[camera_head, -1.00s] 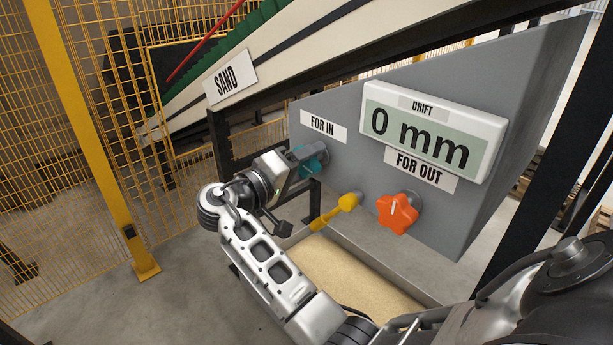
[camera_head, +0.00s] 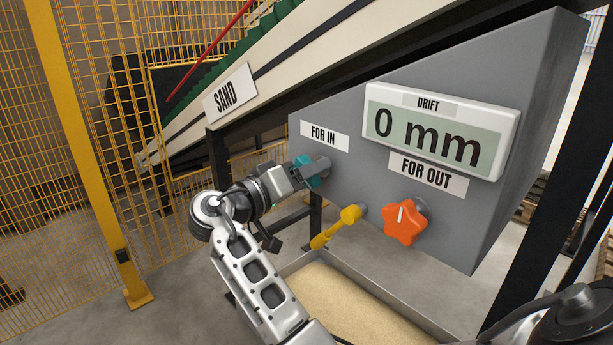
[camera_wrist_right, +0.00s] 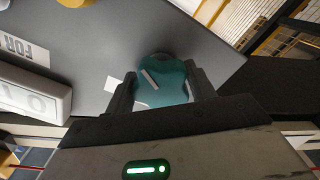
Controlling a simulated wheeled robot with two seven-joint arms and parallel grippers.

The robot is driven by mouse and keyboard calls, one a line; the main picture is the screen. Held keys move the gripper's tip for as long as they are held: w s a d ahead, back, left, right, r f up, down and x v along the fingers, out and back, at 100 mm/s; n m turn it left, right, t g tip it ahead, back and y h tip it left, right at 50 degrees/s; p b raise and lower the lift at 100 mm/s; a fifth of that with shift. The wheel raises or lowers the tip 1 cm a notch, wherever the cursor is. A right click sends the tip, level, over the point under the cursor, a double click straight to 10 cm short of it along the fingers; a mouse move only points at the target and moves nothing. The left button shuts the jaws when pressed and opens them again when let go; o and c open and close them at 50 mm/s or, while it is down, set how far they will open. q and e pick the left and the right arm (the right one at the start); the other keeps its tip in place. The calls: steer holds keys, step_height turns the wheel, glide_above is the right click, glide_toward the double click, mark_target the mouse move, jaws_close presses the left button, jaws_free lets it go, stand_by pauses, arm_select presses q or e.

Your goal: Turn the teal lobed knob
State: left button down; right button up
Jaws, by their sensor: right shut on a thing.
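The teal lobed knob (camera_head: 304,168) is on the grey panel (camera_head: 340,178), below the "FOR IN" label (camera_head: 325,135). My right gripper (camera_head: 312,170) is shut on it, partly hiding it in the head view. In the right wrist view the teal knob (camera_wrist_right: 161,82) sits between the two dark fingers of my right gripper (camera_wrist_right: 162,90), one on each side. A pale pointer line on the knob is tilted in that view. My left gripper is not in view.
An orange lobed knob (camera_head: 404,222) is under the "FOR OUT" label (camera_head: 428,174). A yellow lever (camera_head: 336,227) sits between the knobs. The drift display (camera_head: 440,131) reads 0 mm. A sand-filled tray (camera_head: 345,299) lies below; yellow mesh fencing (camera_head: 60,150) stands at left.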

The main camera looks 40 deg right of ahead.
steer(key=o, duration=1)
steer(key=shift+a, duration=0.1)
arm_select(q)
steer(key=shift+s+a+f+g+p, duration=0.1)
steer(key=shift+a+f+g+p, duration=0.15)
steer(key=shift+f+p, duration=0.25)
arm_select(e)
steer(key=s+a, duration=0.1)
steer(key=a, duration=1.4)
steer(key=shift+s+a, duration=0.15)
steer(key=shift+a, duration=0.25)
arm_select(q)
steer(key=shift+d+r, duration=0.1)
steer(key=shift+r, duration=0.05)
